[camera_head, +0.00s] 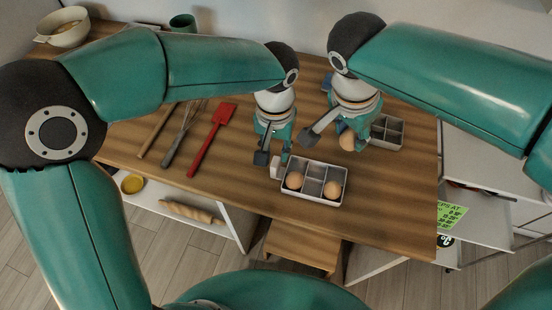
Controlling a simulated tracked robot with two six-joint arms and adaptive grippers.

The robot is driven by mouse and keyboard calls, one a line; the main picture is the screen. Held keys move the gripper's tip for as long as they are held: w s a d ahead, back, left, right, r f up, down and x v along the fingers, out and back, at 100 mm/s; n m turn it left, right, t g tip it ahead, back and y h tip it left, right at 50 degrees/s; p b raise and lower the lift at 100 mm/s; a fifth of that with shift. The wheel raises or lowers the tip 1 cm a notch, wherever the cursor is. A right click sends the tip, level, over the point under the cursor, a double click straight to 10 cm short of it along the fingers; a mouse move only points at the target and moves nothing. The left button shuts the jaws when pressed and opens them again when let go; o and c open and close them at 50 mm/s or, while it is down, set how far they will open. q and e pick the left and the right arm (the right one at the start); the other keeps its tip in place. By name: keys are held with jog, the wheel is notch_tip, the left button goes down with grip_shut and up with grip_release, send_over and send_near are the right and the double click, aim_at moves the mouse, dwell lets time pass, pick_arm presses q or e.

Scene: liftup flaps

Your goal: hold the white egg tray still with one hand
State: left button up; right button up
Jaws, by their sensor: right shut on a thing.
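The white egg tray (313,182) sits on the wooden table near its front edge. A brown egg (294,180) is in its left part and another egg (332,189) is in its right part. A small pale tab (276,170) shows at its left end. My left gripper (273,157) points down just behind that end, its fingers apart; I cannot tell whether it touches the tray. My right gripper (337,143) is shut on a brown egg (347,140), behind the white tray. Its far finger is partly hidden.
A grey compartment tray (388,131) stands behind right. A red spatula (212,139), a whisk (182,132) and a wooden stick lie to the left. A bowl (63,28) and a green cup (183,22) stand at the back left. Table between spatula and tray is clear.

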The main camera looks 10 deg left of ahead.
aim_at(275, 162)
pick_arm(q)
notch_tip(275, 162, down, 6)
jog(key=shift+r, duration=0.1)
dwell(0.4)
grip_shut()
